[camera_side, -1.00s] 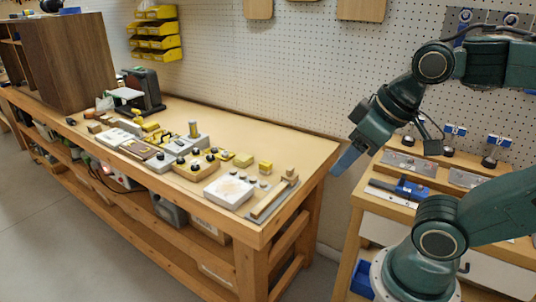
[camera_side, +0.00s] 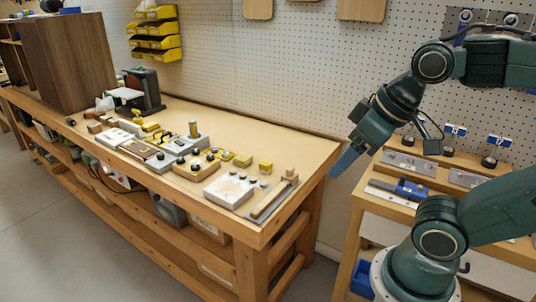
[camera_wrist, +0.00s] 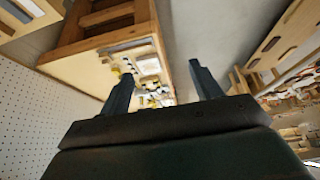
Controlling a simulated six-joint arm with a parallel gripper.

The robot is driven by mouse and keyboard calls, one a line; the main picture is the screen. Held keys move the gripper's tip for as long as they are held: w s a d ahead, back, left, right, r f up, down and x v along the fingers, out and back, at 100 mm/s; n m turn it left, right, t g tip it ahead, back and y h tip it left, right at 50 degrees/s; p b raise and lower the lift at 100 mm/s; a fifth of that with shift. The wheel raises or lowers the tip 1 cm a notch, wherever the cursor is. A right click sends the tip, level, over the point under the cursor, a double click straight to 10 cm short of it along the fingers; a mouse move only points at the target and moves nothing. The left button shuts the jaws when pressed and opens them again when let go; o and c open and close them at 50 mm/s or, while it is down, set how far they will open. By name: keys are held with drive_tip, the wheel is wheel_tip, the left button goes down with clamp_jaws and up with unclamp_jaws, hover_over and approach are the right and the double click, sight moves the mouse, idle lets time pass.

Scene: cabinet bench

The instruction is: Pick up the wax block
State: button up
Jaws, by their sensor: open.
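Small yellow blocks lie among the tools on the wooden bench. One yellow block (camera_side: 265,167) is near the bench's right end, and a flatter yellow piece (camera_side: 243,160) is just left of it. I cannot tell for sure which one is the wax block. My gripper (camera_side: 345,161) hangs in the air beyond the right end of the bench, well apart from these blocks. In the wrist view my gripper (camera_wrist: 160,70) has its two dark fingers wide apart with nothing between them. The bench items there are small and far off.
The bench top (camera_side: 275,145) is bare along the back. A pale slab (camera_side: 229,190) and a wooden-handled tool (camera_side: 272,198) lie at its near right corner. Dark-knobbed pieces (camera_side: 196,166) stand left of the yellow blocks. A second table (camera_side: 410,168) with blue-handled tools is at right.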

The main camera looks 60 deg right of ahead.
drive_tip(key=shift+w+r, duration=0.1)
drive_tip(key=w+d+r+m+g, duration=0.1)
drive_tip(key=w+d+r+m, duration=0.1)
drive_tip(key=w, duration=0.4)
drive_tip(key=w+d+r+m, duration=0.2)
drive_tip(key=w+r+m, duration=0.1)
drive_tip(key=w, duration=0.3)
drive_tip(key=m+g, duration=0.5)
drive_tip(key=m, duration=0.8)
hover_over(266, 162)
wheel_tip(266, 162, down, 22)
drive_tip(key=f, duration=0.1)
drive_tip(key=shift+r, duration=0.25)
drive_tip(key=shift+a, duration=0.1)
drive_tip(key=shift+f, duration=4.3)
